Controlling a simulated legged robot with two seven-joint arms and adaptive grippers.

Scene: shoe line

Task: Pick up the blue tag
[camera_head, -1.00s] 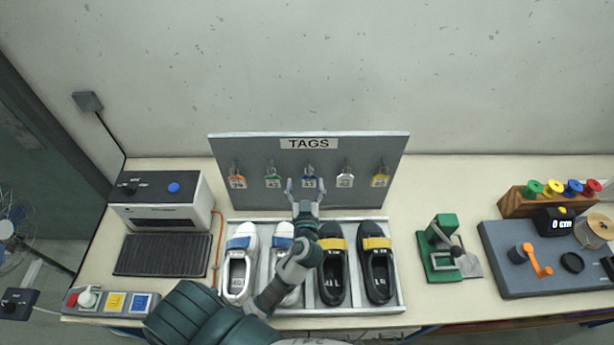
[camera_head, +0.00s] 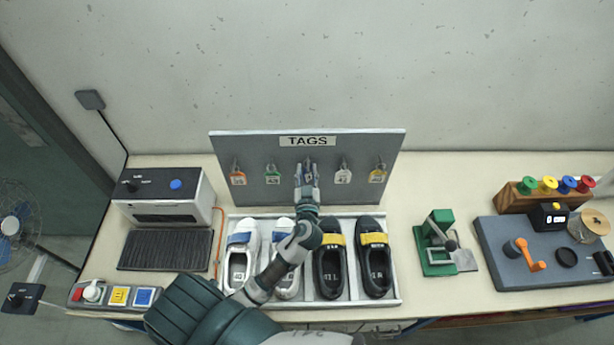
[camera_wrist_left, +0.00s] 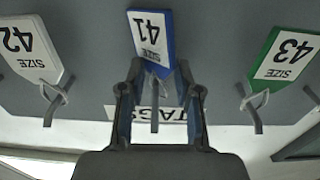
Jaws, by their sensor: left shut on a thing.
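The blue tag (camera_wrist_left: 151,42) reads "SIZE 41" and hangs at the middle hook of the tag board (camera_head: 225,150). My left gripper (camera_head: 307,180) reaches up to the board at that hook and covers most of the tag in the head view. In the left wrist view my left gripper (camera_wrist_left: 157,88) has its two fingers at the tag's hook end, shut on the tag, with the hook between them. The tag is still at the board. My right gripper is not in view.
A green tag (camera_head: 272,179) and orange tag (camera_head: 237,178) hang left of it, a white tag (camera_head: 343,176) and yellow tag (camera_head: 377,176) right. Several shoes stand in a tray (camera_head: 397,290) below the arm. A green press (camera_head: 436,245) stands to the right.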

